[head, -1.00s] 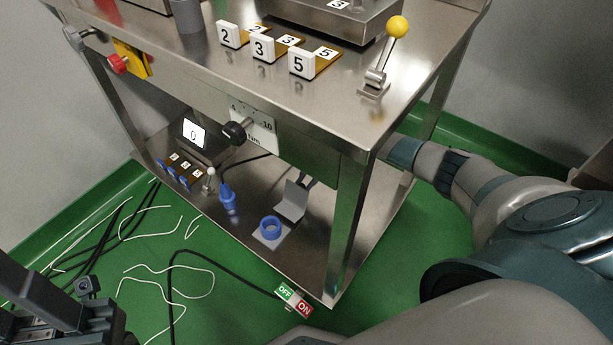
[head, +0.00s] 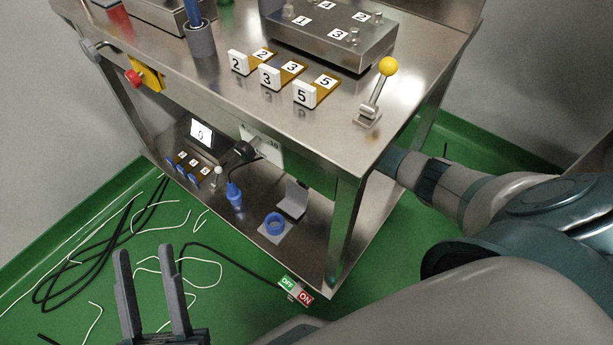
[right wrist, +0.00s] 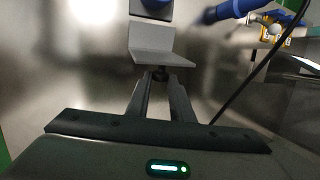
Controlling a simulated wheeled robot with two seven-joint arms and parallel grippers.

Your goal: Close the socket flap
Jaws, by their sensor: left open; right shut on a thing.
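The socket flap (head: 293,198) is a grey plate standing raised, open, beside the blue round socket (head: 275,224) on the lower shelf. In the right wrist view the flap (right wrist: 152,40) is a bent grey plate above my right fingertips, with part of the blue socket (right wrist: 155,4) at the top edge. I cannot tell whether the knob belongs to the flap. In the head view the table hides this gripper. My left gripper (head: 145,250) is open and empty over the floor.
The steel table leg (head: 345,230) stands right of the flap, and the tabletop overhangs it. A blue plug (head: 235,194) with a black cable stands left of the socket. An OFF/ON switch (head: 295,289) is at the shelf's front corner. Loose cables lie on the floor.

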